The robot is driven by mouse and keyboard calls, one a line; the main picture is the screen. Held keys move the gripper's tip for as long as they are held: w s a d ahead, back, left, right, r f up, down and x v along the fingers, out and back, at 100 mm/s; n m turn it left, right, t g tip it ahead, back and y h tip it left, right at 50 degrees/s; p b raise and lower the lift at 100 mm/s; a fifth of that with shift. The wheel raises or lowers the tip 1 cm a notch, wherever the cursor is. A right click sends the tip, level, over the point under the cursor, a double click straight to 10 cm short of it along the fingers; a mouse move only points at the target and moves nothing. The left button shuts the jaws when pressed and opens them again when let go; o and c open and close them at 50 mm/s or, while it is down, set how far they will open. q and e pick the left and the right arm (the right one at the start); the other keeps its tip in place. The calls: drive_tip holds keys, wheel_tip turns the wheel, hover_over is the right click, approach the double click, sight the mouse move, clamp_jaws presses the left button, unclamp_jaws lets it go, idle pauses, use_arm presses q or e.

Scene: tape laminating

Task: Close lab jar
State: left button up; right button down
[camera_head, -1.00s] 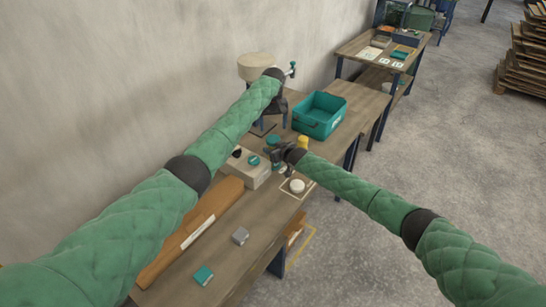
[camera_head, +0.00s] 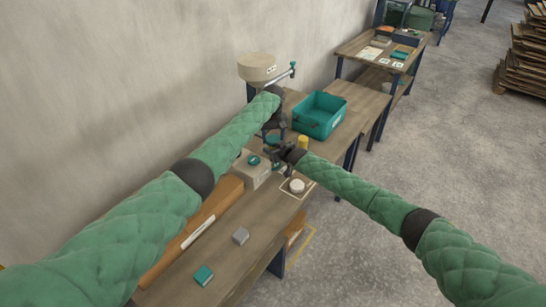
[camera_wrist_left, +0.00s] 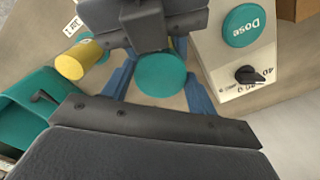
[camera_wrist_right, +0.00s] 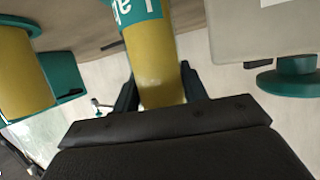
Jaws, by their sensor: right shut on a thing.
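My right gripper (camera_head: 280,152) is shut on a yellow jar (camera_wrist_right: 158,70) with a teal label, above the bench. In the left wrist view a round teal lid (camera_wrist_left: 161,75) shows from above, beside my right gripper's dark body; the head view shows it as a teal patch (camera_head: 272,140). My left gripper (camera_head: 272,133) is over the lid. Its blue fingers (camera_wrist_left: 161,85) stand apart, one on either side of the lid, and look open. Whether they touch the lid, and how it sits on the jar, I cannot tell.
A second yellow jar (camera_head: 303,142) stands close by. A grey box (camera_head: 257,172) with a teal Dose button and a dial is beside my grippers. A teal bin (camera_head: 319,113) stands behind. A white round piece (camera_head: 297,186) lies in a marked square.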

use_arm(q)
drive_tip(key=c, duration=0.6)
drive_tip(key=shift+m, duration=1.7)
drive_tip(key=o, duration=1.1)
drive_tip(key=shift+c, duration=0.2)
drive_tip(key=shift+r, duration=2.25)
drive_tip(key=shift+c, duration=0.3)
